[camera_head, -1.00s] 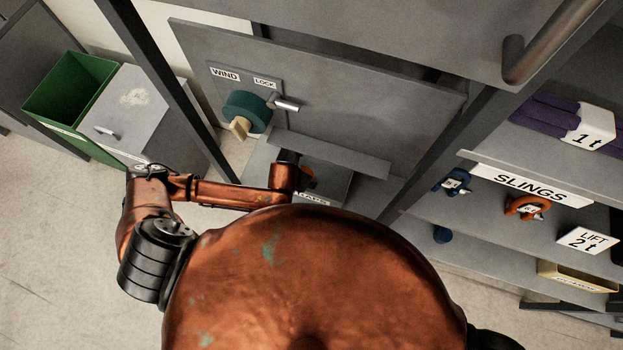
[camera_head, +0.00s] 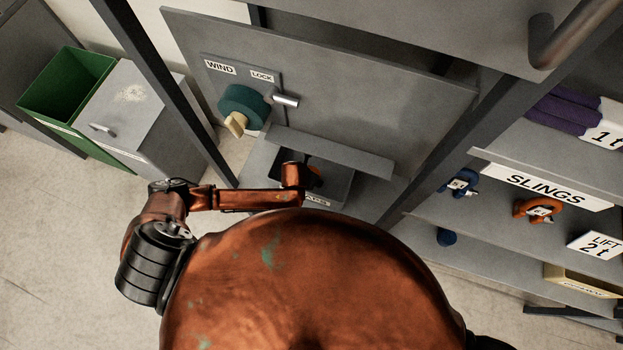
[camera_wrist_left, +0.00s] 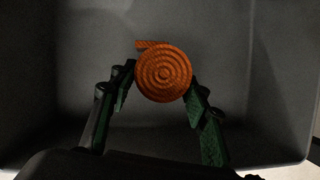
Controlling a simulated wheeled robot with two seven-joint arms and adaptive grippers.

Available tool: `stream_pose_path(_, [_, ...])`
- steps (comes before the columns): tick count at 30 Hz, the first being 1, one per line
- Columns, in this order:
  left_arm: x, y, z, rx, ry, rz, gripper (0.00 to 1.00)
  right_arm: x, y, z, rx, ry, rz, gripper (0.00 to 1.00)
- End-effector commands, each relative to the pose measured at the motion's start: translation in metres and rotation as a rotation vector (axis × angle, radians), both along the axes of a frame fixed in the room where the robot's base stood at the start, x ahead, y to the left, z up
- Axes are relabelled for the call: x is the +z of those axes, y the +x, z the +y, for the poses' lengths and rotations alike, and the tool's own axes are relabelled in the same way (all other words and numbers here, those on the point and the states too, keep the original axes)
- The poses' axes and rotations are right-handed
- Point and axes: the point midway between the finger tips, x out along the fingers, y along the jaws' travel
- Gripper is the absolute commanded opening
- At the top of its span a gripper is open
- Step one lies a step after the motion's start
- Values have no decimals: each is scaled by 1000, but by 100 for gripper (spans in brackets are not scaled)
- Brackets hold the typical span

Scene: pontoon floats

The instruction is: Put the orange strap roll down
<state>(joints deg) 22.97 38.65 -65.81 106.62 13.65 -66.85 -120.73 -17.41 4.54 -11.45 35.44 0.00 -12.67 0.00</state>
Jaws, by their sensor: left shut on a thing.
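The orange strap roll (camera_wrist_left: 163,74) shows in the left wrist view as a round coil with a short loose end at its top left. My left gripper (camera_wrist_left: 158,80) has its green-padded fingers on both sides of the roll and is shut on it. The roll is over or inside a dark grey bin (camera_wrist_left: 230,40); I cannot tell whether it touches the bottom. In the head view a little orange of the roll (camera_head: 315,174) shows beside my left wrist, at the bin (camera_head: 338,190) under the winder panel. My right gripper is not in view.
A panel with a green winder (camera_head: 243,106) and a small ledge (camera_head: 330,150) stands just behind the bin. A rack post is on each side. A green bin (camera_head: 65,90) and grey box (camera_head: 140,115) stand left. Shelves with shackles (camera_head: 537,208) are right.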

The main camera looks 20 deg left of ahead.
Motion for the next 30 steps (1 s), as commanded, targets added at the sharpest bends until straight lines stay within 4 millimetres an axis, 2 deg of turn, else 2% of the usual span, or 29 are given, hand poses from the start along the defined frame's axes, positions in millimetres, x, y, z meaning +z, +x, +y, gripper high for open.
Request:
stream_pose_path(1, [-11,-1,0,1,0,2,15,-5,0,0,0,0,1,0])
stream_pose_path(3, [-15,0,0,1,1,0,15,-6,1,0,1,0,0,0])
stream_pose_path(14, [-17,0,0,-1,1,-1,15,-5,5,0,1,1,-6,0])
stream_pose_path(15, [-17,0,0,-1,1,0,45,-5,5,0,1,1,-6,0])
stream_pose_path(22, [-17,0,0,0,1,0,60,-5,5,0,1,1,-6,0])
stream_pose_path(30, [-17,0,0,0,0,-1,61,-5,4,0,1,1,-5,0])
